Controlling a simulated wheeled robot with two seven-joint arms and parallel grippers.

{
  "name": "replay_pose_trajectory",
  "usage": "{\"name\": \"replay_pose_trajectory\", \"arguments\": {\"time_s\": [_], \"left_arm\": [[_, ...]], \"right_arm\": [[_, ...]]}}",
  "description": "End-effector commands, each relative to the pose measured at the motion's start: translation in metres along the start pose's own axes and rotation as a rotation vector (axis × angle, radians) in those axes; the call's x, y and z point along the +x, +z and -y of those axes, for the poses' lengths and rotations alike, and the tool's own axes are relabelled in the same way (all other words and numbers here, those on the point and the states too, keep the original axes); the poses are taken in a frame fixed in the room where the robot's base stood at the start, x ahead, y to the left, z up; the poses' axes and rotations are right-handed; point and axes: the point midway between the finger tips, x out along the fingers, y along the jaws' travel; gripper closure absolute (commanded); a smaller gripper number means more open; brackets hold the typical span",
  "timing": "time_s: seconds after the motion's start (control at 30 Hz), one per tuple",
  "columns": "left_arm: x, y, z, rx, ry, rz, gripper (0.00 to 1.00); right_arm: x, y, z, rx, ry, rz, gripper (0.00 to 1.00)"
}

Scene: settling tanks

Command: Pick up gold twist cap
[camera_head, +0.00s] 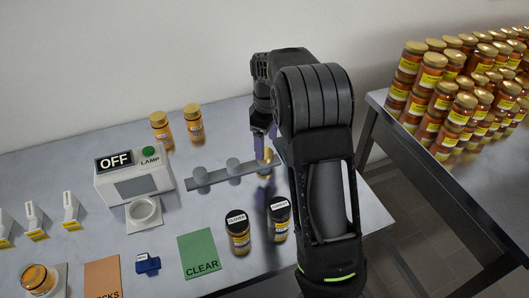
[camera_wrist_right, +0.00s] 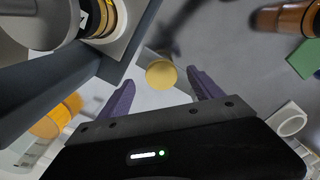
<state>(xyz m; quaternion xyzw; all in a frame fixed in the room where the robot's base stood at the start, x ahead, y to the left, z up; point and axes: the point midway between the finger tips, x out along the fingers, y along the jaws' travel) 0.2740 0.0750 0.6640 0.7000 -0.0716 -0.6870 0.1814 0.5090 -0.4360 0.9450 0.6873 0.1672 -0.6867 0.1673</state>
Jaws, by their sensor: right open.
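The gold twist cap (camera_wrist_right: 161,73) shows in the right wrist view as a round gold disc between and just beyond my fingertips. In the head view a gold top (camera_head: 266,156) shows below my right gripper, partly hidden by the fingers. My right gripper (camera_head: 264,148) points down with its purple fingers apart. In the wrist view the right gripper (camera_wrist_right: 160,78) is open and empty, with one finger on each side of the cap. Whether a finger touches it I cannot tell. My left gripper is not in view.
A grey bar with upright pegs (camera_head: 222,177) lies left of my gripper. Two black-capped jars (camera_head: 238,232) stand in front of it. Two gold-capped jars (camera_head: 194,122), an OFF lamp box (camera_head: 133,182) and a green CLEAR mat (camera_head: 200,254) are farther left. Stacked jars (camera_head: 440,105) fill the right table.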

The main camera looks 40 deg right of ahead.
Motion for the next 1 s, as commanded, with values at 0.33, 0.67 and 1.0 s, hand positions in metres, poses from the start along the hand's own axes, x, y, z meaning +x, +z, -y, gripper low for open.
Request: {"name": "replay_pose_trajectory", "arguments": {"time_s": [0.33,0.67,1.0], "left_arm": [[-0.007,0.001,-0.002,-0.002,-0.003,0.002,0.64],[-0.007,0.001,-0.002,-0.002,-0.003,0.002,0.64],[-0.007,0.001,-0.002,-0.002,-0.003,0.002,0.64]], "right_arm": [[0.033,0.001,0.002,0.000,-0.001,0.001,0.25],[0.033,0.001,0.002,0.000,-0.001,0.000,0.25],[0.033,0.001,0.002,0.000,-0.001,0.000,0.37]]}}
